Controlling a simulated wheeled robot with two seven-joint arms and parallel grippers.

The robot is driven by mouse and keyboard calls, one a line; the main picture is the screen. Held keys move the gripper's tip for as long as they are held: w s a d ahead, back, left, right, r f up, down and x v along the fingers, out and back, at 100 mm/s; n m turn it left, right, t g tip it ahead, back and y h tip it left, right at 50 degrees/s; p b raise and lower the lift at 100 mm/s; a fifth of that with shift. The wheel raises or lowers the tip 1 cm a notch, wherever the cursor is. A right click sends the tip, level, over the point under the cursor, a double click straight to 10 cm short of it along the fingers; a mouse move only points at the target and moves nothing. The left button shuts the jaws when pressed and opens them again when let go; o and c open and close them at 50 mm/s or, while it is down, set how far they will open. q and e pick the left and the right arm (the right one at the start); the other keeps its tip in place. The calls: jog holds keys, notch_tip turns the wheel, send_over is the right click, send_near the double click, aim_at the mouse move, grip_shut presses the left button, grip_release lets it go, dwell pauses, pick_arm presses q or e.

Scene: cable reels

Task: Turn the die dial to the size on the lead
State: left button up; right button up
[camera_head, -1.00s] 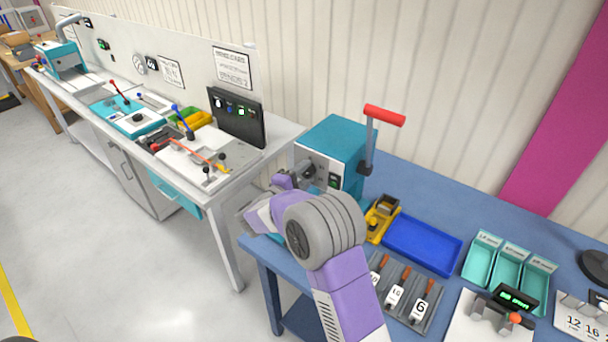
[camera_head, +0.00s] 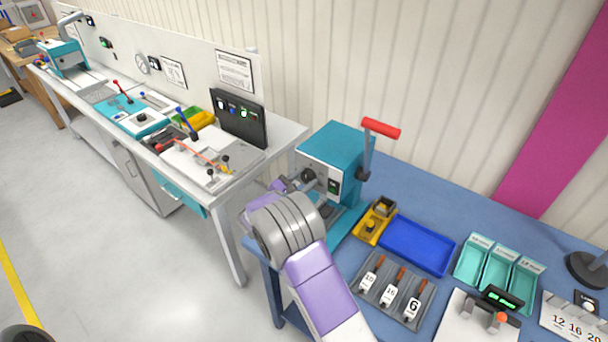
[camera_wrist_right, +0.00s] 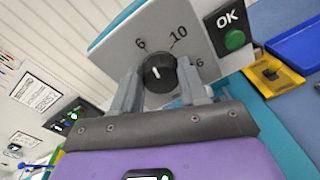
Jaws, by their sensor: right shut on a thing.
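The die dial is a round black knob (camera_wrist_right: 160,73) with a short white mark, on the light front face of the teal press (camera_head: 330,160). In the right wrist view, the figures 6, 10 and 16 surround it, 16 partly hidden by a finger. The mark points roughly up, between 6 and 10 as far as I can tell. My right gripper (camera_wrist_right: 163,85) has one finger on each side of the dial and is shut on it. In the head view (camera_head: 290,183) my wrist partly hides it. I cannot make out which item is the lead. My left gripper is not in view.
A green OK button (camera_wrist_right: 234,39) sits right of the dial. The press has a red-handled lever (camera_head: 381,128). A yellow holder (camera_head: 375,222), blue tray (camera_head: 417,246), grey rack (camera_head: 393,290) with tags 10, 16 and 6, and teal bins (camera_head: 499,263) occupy the blue bench.

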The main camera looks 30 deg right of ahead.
jog(key=shift+n+p, duration=0.65)
jog(key=shift+n, duration=0.35)
jog(key=shift+f, duration=0.1)
jog(key=o, duration=1.1)
jog(key=shift+c, duration=0.2)
jog(key=v, duration=0.7)
jog(key=shift+a+b, duration=0.3)
jog(key=shift+b, duration=0.1)
jog(key=shift+s, duration=0.1)
